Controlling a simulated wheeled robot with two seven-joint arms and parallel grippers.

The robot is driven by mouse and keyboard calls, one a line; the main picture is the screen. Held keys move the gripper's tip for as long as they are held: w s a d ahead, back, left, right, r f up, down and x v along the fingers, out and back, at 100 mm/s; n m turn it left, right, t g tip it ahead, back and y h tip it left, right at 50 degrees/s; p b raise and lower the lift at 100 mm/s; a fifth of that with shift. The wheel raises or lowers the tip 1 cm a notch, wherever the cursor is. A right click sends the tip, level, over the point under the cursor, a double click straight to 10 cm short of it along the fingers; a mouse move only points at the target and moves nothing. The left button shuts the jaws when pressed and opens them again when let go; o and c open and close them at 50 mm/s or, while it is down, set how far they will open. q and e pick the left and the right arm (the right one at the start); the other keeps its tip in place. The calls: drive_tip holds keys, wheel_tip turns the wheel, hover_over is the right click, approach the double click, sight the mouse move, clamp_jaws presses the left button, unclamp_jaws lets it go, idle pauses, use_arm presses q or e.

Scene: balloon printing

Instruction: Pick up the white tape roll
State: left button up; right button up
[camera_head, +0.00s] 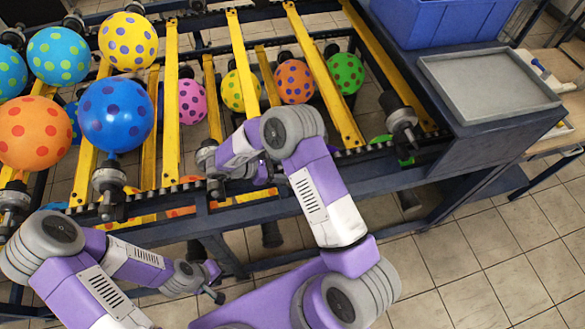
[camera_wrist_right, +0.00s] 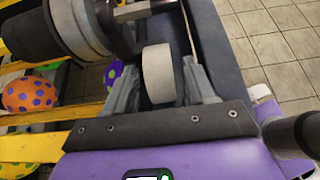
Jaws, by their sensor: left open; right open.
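The white tape roll (camera_wrist_right: 158,76) shows in the right wrist view as a pale cylinder between the two grey fingers of my right gripper (camera_wrist_right: 160,66). Those fingers are apart, with a narrow gap showing on each side of the roll. I cannot make out the roll in the head view, where my right arm covers that area at the frame's front rail. My left gripper (camera_head: 216,283) is open and empty in front of the frame, low in the head view, away from the roll.
The dark blue frame (camera_head: 420,173) carries yellow bars (camera_head: 244,67) and several dotted balloons, including a blue one (camera_head: 116,115). A dark roller stands close to the right gripper. A grey tray (camera_head: 489,83) and a blue crate (camera_head: 445,20) are at right. Tiled floor is clear at lower right.

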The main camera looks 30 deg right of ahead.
drive_tip(key=shift+w+d+f, duration=0.2)
drive_tip(key=shift+d+f, duration=0.2)
drive_tip(key=shift+d, duration=0.1)
drive_tip(key=x, duration=0.6)
drive_tip(key=shift+s+d, duration=0.1)
drive_tip(key=shift+d, duration=0.1)
drive_tip(key=c, duration=0.8)
drive_tip(key=shift+o, duration=0.2)
